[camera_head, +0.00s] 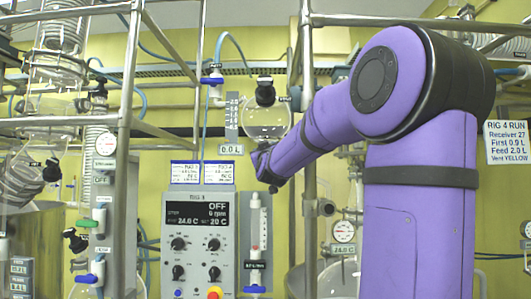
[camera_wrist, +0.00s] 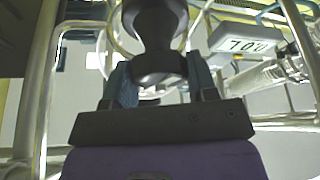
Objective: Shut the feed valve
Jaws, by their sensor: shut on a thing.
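A black valve knob (camera_wrist: 157,35) with a wide flared collar fills the top middle of the wrist view. My gripper (camera_wrist: 160,76) is shut on it, with one blue-grey finger on each side of the collar. In the head view my gripper (camera_head: 264,168) is at the end of the purple arm, just below a round glass vessel (camera_head: 268,120) and right of the "0.0 L" display. The held knob is hidden there behind my arm. No label naming the feed valve is readable, and how far the knob is turned cannot be told.
The display (camera_head: 230,149) also shows upside down in the wrist view (camera_wrist: 247,45). Steel frame posts (camera_head: 128,150) and glassware crowd the left. A notice (camera_head: 507,142) hangs at right.

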